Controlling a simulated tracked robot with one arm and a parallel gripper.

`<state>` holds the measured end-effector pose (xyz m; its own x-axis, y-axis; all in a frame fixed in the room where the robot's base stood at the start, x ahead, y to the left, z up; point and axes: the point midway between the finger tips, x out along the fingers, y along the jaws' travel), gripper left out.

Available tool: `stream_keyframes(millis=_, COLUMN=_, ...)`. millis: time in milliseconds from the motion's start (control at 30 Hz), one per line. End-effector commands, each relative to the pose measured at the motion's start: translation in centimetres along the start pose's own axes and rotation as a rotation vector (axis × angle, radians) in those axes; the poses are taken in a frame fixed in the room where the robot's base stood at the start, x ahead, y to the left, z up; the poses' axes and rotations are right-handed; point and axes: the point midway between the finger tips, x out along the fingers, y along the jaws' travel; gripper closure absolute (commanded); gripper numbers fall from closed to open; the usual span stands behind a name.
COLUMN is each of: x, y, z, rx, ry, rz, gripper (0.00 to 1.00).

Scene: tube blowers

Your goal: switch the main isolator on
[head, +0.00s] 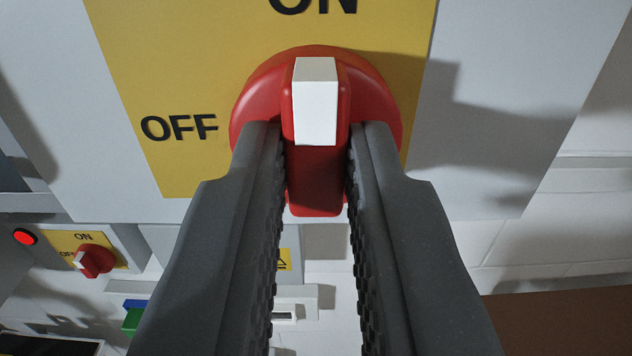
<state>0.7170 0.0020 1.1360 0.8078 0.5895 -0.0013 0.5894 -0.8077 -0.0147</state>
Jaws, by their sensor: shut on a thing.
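The main isolator is a large red rotary switch (249,102) on a yellow plate (210,60) fixed to a grey panel. Its red handle (315,185) stands upright in the picture, and its white pointer mark (316,100) points up toward the ON label (313,4). The OFF label (179,127) is to the left of the switch. My gripper (317,140) is shut on the handle, with one ridged dark finger on each side of it. The fingers hide the lower sides of the red disc.
A smaller red switch (96,262) on its own yellow plate is at the lower left, with a lit red lamp (25,237) beside it. A green block (133,320) and a blue block (137,303) are below. A white wall (540,225) is at the right.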

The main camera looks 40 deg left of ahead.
Motion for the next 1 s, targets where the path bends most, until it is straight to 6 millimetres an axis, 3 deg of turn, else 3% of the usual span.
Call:
stream_keyframes(millis=333, x=0.1, y=0.1, z=-0.3, rx=0.000, ry=0.006, rz=0.002, gripper=1.00)
stream_keyframes(millis=367, x=0.1, y=0.1, z=-0.3, rx=0.000, ry=0.006, rz=0.002, gripper=0.80)
stream_keyframes(millis=433, x=0.0, y=0.1, z=-0.3, rx=0.000, ry=0.005, rz=0.002, gripper=0.64)
stream_keyframes(millis=767, x=-0.2, y=0.1, z=-0.1, rx=0.000, ry=0.002, rz=0.003, gripper=0.64)
stream_keyframes(millis=1000, x=-3.4, y=0.3, z=0.0, rx=-0.001, ry=0.003, rz=0.006, gripper=0.64)
